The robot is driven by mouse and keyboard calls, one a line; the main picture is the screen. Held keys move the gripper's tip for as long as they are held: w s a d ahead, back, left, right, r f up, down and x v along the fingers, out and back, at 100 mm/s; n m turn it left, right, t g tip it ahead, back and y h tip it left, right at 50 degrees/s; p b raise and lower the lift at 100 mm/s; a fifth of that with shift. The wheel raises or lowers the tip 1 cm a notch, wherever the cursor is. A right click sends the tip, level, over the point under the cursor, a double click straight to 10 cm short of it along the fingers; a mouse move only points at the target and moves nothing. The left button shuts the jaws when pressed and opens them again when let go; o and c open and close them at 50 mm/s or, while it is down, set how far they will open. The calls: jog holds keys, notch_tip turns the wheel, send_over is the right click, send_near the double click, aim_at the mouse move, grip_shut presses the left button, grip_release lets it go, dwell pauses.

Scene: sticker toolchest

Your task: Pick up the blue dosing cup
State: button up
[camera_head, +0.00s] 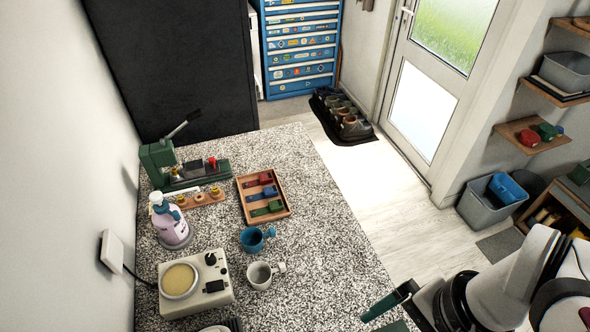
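The blue dosing cup (252,239) stands upright on the speckled countertop (325,250), its handle pointing right. A grey-white cup (259,275) of similar shape stands just below it in the picture, apart from it. My gripper (377,322) is at the bottom edge, right of and nearer than both cups. Its two dark green fingers are spread with countertop showing between them; the lower finger is partly cut off by the frame. Nothing shows between the fingers, and my gripper is well apart from the blue cup.
A wooden tray (241,201) with coloured items lies behind the cup. A green press (157,160) is at the back. The countertop right of the cups is clear up to its edge.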

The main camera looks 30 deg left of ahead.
jog(key=w+a+f+m+g+y, duration=0.1)
jog(key=w+a+g+y, duration=0.1)
jog(key=w+a, duration=0.5)
jog(key=w+a+f+m+g+y, duration=0.15)
jog(key=w+a, duration=0.25)
jog(key=w, duration=0.6)
jog(key=m+g+y, duration=0.2)
jog(key=g+y, duration=0.1)
jog(key=y, duration=0.2)
send_near(243, 240)
jog(key=x, duration=0.7)
jog(key=shift+s+a, duration=0.1)
jog(key=shift+s, duration=0.1)
jog(key=c, duration=1.4)
